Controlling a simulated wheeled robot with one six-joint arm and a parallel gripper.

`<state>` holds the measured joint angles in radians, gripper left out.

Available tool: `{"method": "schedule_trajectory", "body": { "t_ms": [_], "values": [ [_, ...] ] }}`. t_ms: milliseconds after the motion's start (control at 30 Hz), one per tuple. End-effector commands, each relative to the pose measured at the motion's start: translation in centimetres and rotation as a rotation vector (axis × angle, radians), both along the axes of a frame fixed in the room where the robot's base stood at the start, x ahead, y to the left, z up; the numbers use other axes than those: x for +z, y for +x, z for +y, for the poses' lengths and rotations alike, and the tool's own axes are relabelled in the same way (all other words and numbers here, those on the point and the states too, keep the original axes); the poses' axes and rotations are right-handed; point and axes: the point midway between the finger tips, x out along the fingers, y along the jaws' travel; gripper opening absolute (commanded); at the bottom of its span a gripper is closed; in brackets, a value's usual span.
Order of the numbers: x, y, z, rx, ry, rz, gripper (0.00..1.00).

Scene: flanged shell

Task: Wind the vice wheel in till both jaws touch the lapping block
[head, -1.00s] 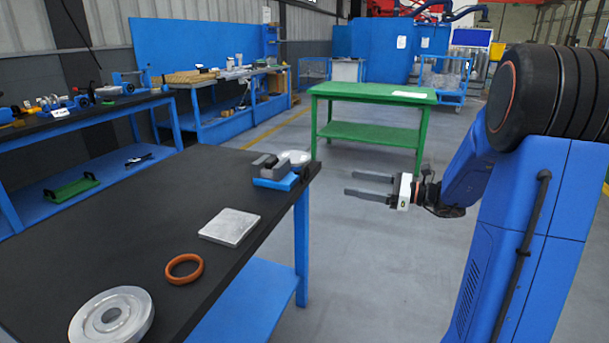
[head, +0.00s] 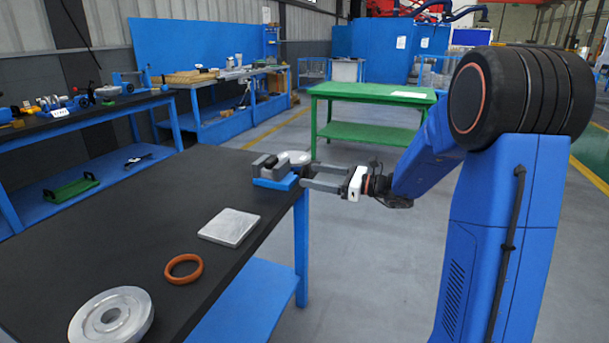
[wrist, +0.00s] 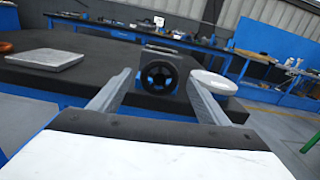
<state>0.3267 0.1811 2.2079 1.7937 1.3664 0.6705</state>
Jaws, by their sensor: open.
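The vice (head: 272,180) has a blue base and grey jaws and sits at the right edge of the dark bench top. Its black wheel (wrist: 158,77) faces me in the wrist view. In the head view the wheel is mostly hidden near the fingertips. I cannot make out a lapping block between the jaws, nor whether the jaws touch one. My gripper (head: 307,175) is open and empty, level with the vice at its right side. In the wrist view the wheel appears between the two spread fingers; I cannot tell whether they reach around it.
A pale round dish (head: 293,158) stands close behind the vice and shows right of the wheel in the wrist view (wrist: 213,83). A square metal plate (head: 229,227), an orange ring (head: 184,268) and a flanged round part (head: 111,318) lie nearer on the bench.

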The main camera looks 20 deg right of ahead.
Motion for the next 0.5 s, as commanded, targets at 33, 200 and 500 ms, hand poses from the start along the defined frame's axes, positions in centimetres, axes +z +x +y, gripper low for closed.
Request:
{"method": "schedule_trajectory", "body": {
  "t_ms": [33, 200, 500],
  "values": [
    [0.0, 0.4, 0.7, 0.002, 0.001, -0.001, 0.70],
    [0.0, 1.6, 2.3, 0.002, 0.000, 0.001, 0.70],
    [0.0, 2.3, 3.1, -0.001, 0.000, 0.000, 0.70]
  ]
}}
